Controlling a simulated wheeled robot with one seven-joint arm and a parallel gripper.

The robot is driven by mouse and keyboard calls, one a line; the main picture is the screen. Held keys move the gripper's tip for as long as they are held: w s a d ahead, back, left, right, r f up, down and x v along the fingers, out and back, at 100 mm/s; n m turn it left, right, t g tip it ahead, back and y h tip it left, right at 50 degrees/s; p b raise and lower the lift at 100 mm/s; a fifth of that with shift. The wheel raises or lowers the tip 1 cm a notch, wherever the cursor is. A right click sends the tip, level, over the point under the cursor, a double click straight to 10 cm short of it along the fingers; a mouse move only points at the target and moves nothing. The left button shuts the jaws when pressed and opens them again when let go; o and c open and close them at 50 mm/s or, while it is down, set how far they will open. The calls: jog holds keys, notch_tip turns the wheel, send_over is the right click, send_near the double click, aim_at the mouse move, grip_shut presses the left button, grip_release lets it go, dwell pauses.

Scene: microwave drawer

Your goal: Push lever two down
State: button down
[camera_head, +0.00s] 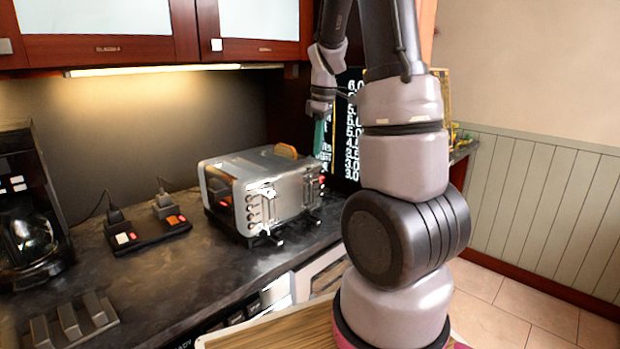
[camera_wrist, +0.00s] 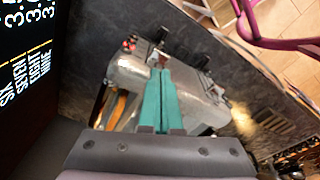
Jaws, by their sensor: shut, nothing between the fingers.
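A silver toaster (camera_head: 235,170) stands on the dark counter, with knobs on its front and small levers low along that side. It also shows in the wrist view (camera_wrist: 130,75). One lever (camera_head: 272,238) sticks out at the lower front, another (camera_head: 312,217) farther right. I cannot tell which is lever two. A brown slice (camera_head: 286,151) shows in the toaster's top, and in the wrist view too (camera_wrist: 118,107). My gripper (camera_head: 319,150) has teal fingers, shut and empty, pointing down by the toaster's far right end. In the wrist view the fingertips (camera_wrist: 160,70) overlap the toaster's lever side; contact cannot be told.
A black board with white numbers (camera_head: 347,150) stands close behind my gripper. A black switch box (camera_head: 148,234) is left of the toaster, and a coffee maker (camera_head: 30,215) is at far left. Red cabinets (camera_head: 110,45) hang above.

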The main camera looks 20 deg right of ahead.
aim_at(317, 181)
jog(key=shift+w+a+f, duration=0.1)
jog(key=shift+a+f, duration=0.05)
jog(key=shift+f, duration=1.6)
jog(key=shift+w+a+f, duration=0.1)
jog(key=shift+f, duration=1.6)
notch_tip(317, 181, down, 7)
jog(key=shift+r, duration=0.15)
jog(key=shift+d+r, duration=0.1)
jog(key=shift+s+d+r, duration=0.25)
jog(key=shift+s+d, duration=0.25)
jog(key=shift+s, duration=0.05)
jog(key=shift+s+d+r, duration=0.2)
jog(key=shift+s+d, duration=0.25)
jog(key=shift+s, duration=0.05)
